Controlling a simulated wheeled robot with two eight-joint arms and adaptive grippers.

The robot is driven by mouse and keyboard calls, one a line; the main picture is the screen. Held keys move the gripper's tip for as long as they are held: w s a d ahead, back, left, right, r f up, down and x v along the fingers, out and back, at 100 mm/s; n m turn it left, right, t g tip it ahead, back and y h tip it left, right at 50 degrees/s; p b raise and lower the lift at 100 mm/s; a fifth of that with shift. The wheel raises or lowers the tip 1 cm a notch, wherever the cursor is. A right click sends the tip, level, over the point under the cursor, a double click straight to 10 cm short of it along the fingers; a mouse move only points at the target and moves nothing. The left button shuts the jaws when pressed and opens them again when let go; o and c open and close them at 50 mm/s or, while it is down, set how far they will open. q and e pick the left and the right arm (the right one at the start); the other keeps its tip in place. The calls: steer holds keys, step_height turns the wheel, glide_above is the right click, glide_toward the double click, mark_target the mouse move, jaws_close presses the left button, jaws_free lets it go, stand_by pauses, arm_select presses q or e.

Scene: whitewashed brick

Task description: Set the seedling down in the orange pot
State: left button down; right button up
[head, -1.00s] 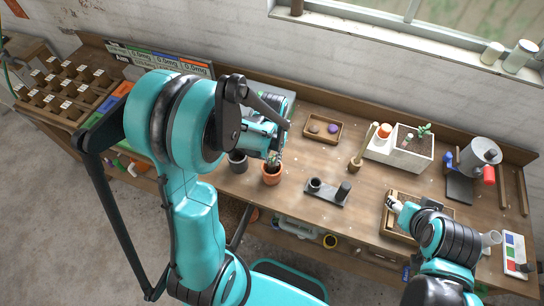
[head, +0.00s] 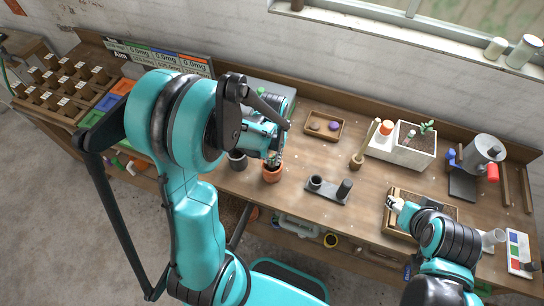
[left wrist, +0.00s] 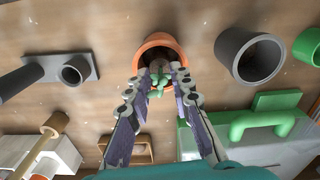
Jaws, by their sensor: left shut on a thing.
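The orange pot (head: 272,174) stands on the workbench, below my left gripper (head: 274,153). In the left wrist view the pot (left wrist: 160,40) has its open mouth at the fingertips. The seedling (left wrist: 157,82), with small green leaves, is between the fingers of my left gripper (left wrist: 159,70), which is shut on it. Its leaves also show over the pot in the head view (head: 276,158). Its lower part is hidden, so I cannot tell whether it touches the soil. My right gripper (head: 394,203) is over a wooden tray at the right; its jaws are too small to read.
A dark pot (head: 237,161) stands close beside the orange pot; it is also in the left wrist view (left wrist: 249,55). A grey holder with cups (head: 328,189) is to the right. A white planter (head: 412,150) and a small wooden tray (head: 323,126) stand further back.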

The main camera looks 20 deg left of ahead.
arm_select(q)
steer(key=shift+f+b, duration=0.75)
steer(key=shift+f, duration=0.2)
stand_by(0.4)
steer(key=c, duration=1.3)
jaws_free()
steer(key=shift+r, duration=0.1)
step_height(320, 180, up, 12)
steer(key=shift+f, duration=0.1)
